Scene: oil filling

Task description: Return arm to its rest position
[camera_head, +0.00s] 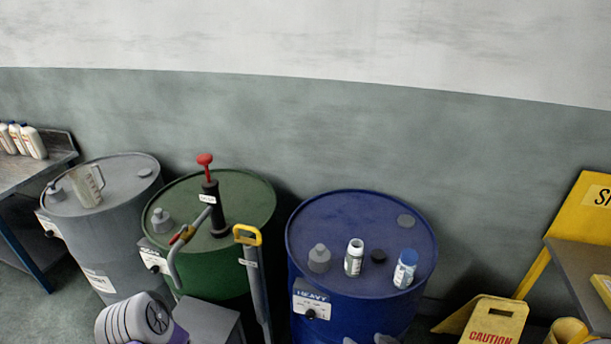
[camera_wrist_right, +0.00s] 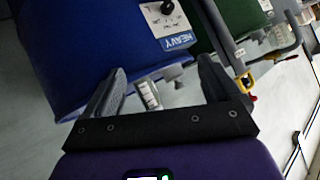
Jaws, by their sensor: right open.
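My right gripper (camera_head: 367,341) shows only as two grey fingertips at the bottom edge of the head view, in front of the blue drum (camera_head: 345,275). In the right wrist view the gripper (camera_wrist_right: 161,64) is open, its two fingers spread with nothing held between them. A small white-labelled bottle (camera_wrist_right: 149,94) shows beyond the gap, apart from the fingers. The blue drum's side (camera_wrist_right: 90,50) with its HEAVY label fills the upper left there. My left gripper is out of view; a grey and purple arm part of mine is at the lower left of the head view.
On the blue drum stand an open bottle (camera_head: 354,257) and a blue-capped bottle (camera_head: 405,268). The green drum (camera_head: 245,205) carries a red-handled pump (camera_head: 208,190). A grey drum (camera_head: 120,215) holds a clear jug (camera_head: 87,187). A yellow caution sign (camera_head: 493,322) stands right.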

